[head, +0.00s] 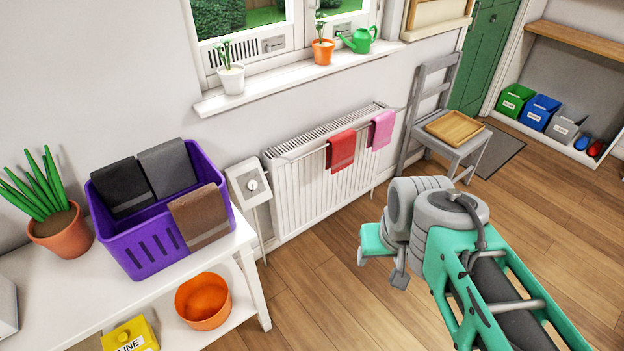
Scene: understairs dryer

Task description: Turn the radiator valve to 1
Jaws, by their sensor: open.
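The radiator valve (253,185) is a small round knob on a pale square plate at the left end of the white radiator (312,190). Its numbers and pointer are too small to read. A pipe runs down from the plate to the floor. My gripper (380,268) is open, in front of and to the right of the radiator, over the wood floor. It is well apart from the valve and appears empty. Parts of its fingers are hidden by my own wrist.
A red towel (341,150) and a pink towel (382,130) hang on the radiator. A white table (235,262) with a purple basket (150,253) stands close left of the valve. A grey chair (469,153) holds a wooden tray (454,128). The floor before the radiator is clear.

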